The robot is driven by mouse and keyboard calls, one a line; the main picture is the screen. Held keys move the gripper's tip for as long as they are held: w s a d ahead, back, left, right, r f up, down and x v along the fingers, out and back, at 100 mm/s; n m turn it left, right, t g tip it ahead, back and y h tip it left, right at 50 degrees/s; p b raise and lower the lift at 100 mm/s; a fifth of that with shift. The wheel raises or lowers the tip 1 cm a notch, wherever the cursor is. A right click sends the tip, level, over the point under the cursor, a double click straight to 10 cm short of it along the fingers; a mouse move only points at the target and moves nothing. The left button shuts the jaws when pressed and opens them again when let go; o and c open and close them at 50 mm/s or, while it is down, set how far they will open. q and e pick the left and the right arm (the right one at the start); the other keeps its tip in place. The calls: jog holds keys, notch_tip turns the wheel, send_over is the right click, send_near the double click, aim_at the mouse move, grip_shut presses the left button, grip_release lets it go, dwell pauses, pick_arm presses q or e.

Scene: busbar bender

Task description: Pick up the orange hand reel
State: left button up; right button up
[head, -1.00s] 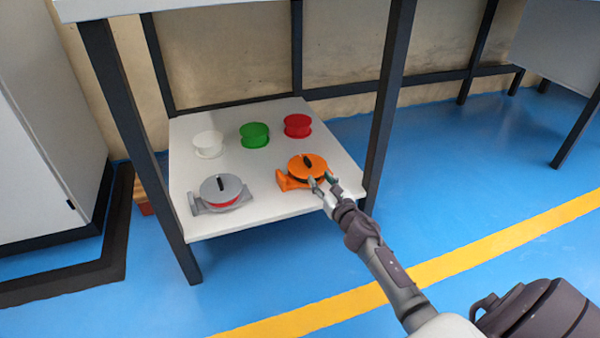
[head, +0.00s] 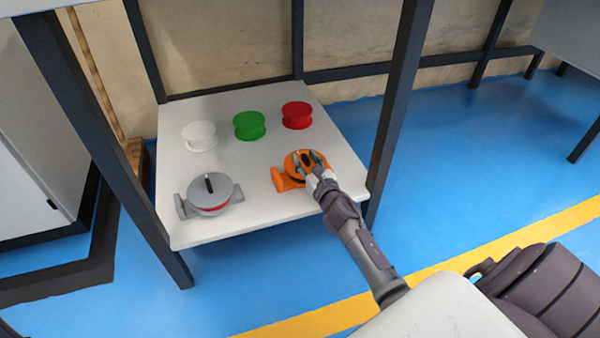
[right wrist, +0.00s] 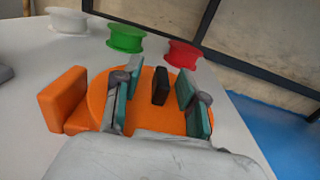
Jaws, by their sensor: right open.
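The orange hand reel (head: 291,168) sits at the right front of the white lower shelf, with a flat orange block on its left side and a dark handle on top. It also shows in the right wrist view (right wrist: 97,95), where its black handle (right wrist: 160,86) stands between the two fingers. My right gripper (head: 312,160) is open over the reel and hides part of it. In the right wrist view, my right gripper (right wrist: 155,105) has one finger on each side of the handle, with gaps on both sides. My left gripper is not in view.
A grey hand reel (head: 214,191) sits at the left front of the shelf (head: 240,222). White (head: 200,136), green (head: 249,125) and red (head: 297,115) spools stand in a row behind. A dark table leg (head: 402,100) rises just right of the reel.

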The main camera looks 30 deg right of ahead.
jog(key=shift+c, duration=0.6)
grip_shut()
jog(key=shift+r, duration=0.1)
jog(key=shift+r, duration=0.1)
